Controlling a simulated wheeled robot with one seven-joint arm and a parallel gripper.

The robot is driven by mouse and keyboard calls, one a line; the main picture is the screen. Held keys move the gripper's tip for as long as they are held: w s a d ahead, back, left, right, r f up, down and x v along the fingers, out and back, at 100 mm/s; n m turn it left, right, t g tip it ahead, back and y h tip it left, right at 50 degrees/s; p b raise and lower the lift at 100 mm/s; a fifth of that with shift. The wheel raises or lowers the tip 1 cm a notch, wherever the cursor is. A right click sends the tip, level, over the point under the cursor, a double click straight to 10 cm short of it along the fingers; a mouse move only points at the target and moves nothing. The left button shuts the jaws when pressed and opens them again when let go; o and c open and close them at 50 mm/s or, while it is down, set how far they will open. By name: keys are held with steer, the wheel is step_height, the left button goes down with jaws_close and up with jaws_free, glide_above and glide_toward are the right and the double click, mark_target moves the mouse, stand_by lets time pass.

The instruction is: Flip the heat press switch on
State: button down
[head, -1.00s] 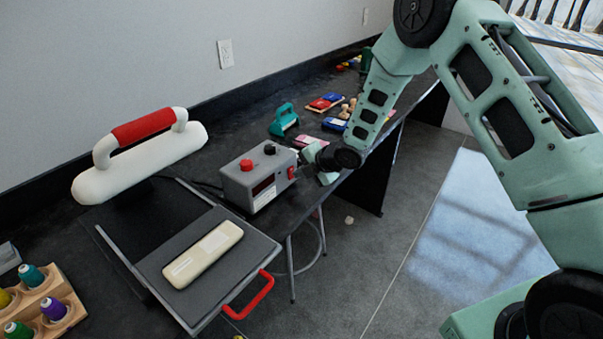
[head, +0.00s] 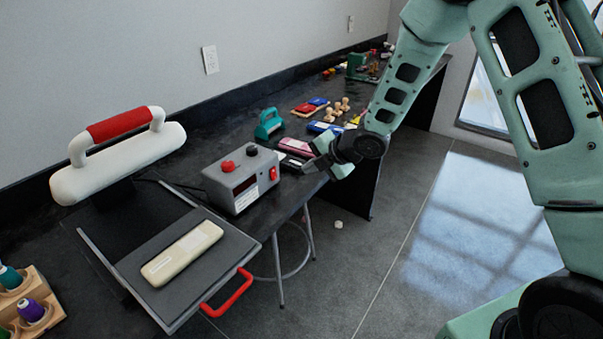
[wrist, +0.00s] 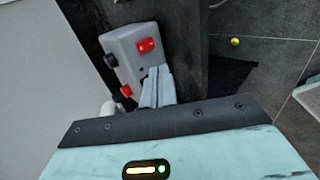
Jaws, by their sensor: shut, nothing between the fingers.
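The heat press control box (head: 240,180) is a grey box on the black table, with a red knob and a black knob on top. Its red switch (head: 274,173) is on the end facing my gripper. The switch also shows in the wrist view (wrist: 146,46). My gripper (wrist: 158,70) is shut and empty, with its pale fingers pointing at the box just below the switch in that view. In the head view my gripper (head: 300,163) is right of the box, with a small gap to the switch. I cannot tell the switch's position.
The heat press has a raised white top with a red handle (head: 119,126) and a pulled-out lower plate with a red handle (head: 229,292). A cream bar (head: 182,252) lies on the plate. Stamps and ink pads (head: 297,146) lie behind my gripper. Open floor is at the right.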

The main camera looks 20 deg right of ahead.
mark_target(275, 178)
steer(key=shift+v, duration=0.75)
step_height(275, 178, down, 8)
steer(key=s+d+t+y+b, duration=0.1)
steer(key=t+y+b, duration=0.3)
steer(key=b, duration=0.6)
steer(key=shift+s+d+f+t+b, duration=0.2)
steer(key=shift+s+d+t+b, duration=0.15)
steer(key=shift+s+t, duration=0.5)
steer(key=p+x, duration=0.2)
steer(key=x, duration=1.2)
steer(key=shift+r, duration=0.1)
